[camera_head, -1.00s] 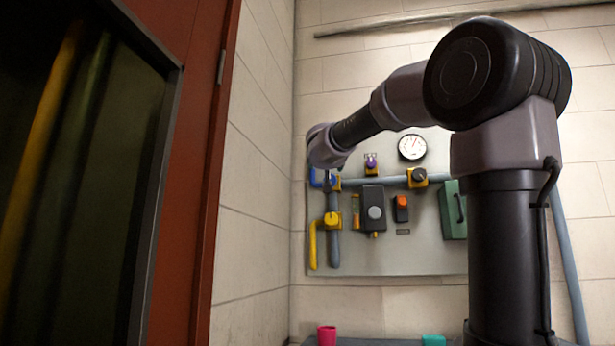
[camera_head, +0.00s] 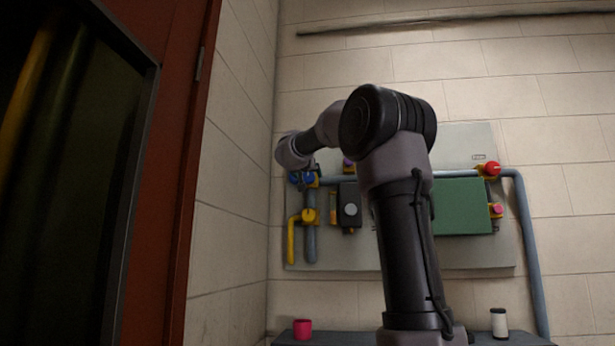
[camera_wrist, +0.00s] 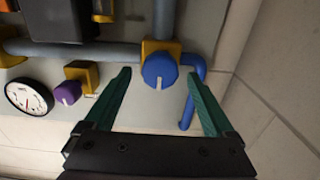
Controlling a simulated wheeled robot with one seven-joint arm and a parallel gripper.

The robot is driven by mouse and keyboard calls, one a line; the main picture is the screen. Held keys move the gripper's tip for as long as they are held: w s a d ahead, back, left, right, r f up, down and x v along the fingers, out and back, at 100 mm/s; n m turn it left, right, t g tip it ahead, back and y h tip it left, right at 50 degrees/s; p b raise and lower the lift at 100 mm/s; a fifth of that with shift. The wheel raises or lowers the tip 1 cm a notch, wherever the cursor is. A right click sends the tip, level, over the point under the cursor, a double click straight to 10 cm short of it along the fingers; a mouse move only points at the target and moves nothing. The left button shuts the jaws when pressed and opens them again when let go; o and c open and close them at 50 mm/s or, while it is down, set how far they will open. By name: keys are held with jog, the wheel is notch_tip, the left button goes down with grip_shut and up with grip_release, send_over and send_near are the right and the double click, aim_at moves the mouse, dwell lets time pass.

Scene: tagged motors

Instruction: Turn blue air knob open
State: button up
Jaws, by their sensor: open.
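The blue knob (camera_wrist: 160,70), round with a white mark, sits on a yellow block (camera_wrist: 150,47) on the grey pipe (camera_wrist: 110,50). In the wrist view it lies between the fingertips of my gripper (camera_wrist: 158,75), with a gap on each side. My gripper's green fingers are open and empty; how far the tips are from the knob in depth is hard to tell. In the head view the blue knob (camera_head: 309,180) shows just below my wrist, and my fingers are mostly hidden there.
A blue bent pipe (camera_wrist: 196,80) runs close to the right finger. A purple knob (camera_wrist: 68,92) and a dial gauge (camera_wrist: 30,97) are to the left. A yellow valve (camera_head: 309,216) and a green box (camera_head: 463,206) are on the panel. A red cup (camera_head: 302,329) stands below.

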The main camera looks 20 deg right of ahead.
jog(key=shift+w+d, duration=0.35)
jog(key=shift+w, duration=0.15)
jog(key=c, duration=1.4)
jog(key=shift+o, duration=0.2)
